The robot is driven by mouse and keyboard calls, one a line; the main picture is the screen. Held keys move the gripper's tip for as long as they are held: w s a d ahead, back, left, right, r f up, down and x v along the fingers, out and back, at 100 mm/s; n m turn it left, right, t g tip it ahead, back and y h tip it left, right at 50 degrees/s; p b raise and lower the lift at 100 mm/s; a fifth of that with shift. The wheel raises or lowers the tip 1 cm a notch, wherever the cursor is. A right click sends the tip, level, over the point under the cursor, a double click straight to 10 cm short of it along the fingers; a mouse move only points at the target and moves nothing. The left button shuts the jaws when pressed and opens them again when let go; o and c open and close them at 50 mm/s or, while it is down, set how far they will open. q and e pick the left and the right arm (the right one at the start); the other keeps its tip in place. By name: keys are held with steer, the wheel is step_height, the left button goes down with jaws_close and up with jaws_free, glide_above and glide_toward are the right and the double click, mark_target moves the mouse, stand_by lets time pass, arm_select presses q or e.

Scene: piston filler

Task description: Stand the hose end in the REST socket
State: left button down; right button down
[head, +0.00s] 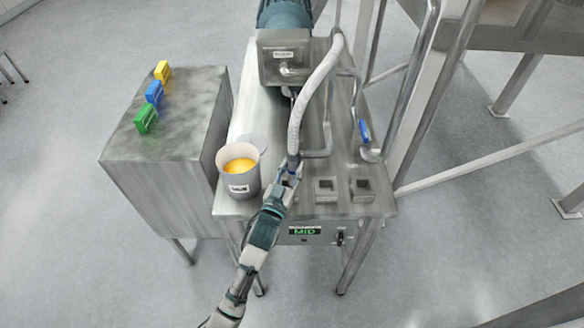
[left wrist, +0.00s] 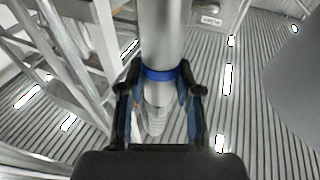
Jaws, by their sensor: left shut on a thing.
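The pale grey ribbed hose (head: 312,90) arches down from the top of the machine to its front. My left gripper (head: 291,172) is shut on the hose end, just left of two square sockets. In the left wrist view, the fingers of my left gripper (left wrist: 159,100) sit on both sides of the metal hose end (left wrist: 161,40), at a blue band (left wrist: 160,75). The sockets are a left one (head: 326,189) and a right one (head: 362,189), both seemingly empty; their labels are too small to read. My right gripper is not in view.
A blue-handled valve (head: 364,132) is at the right. Green (head: 146,119), blue (head: 154,94) and yellow (head: 162,71) blocks stand on the side cabinet. A display reads MID (head: 305,231).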

arm_select(q)
steer(key=shift+a, duration=0.5)
steer(key=shift+d+f+b, duration=0.15)
steer(key=shift+f+b, duration=0.3)
steer(key=shift+f, duration=0.8)
steer(key=shift+w+a+f+b, duration=0.1)
steer(key=shift+a+f+b, duration=0.35)
steer(key=shift+a+f, duration=0.25)
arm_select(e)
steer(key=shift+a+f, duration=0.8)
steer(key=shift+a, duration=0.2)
arm_select(q)
steer(key=shift+d, duration=0.1)
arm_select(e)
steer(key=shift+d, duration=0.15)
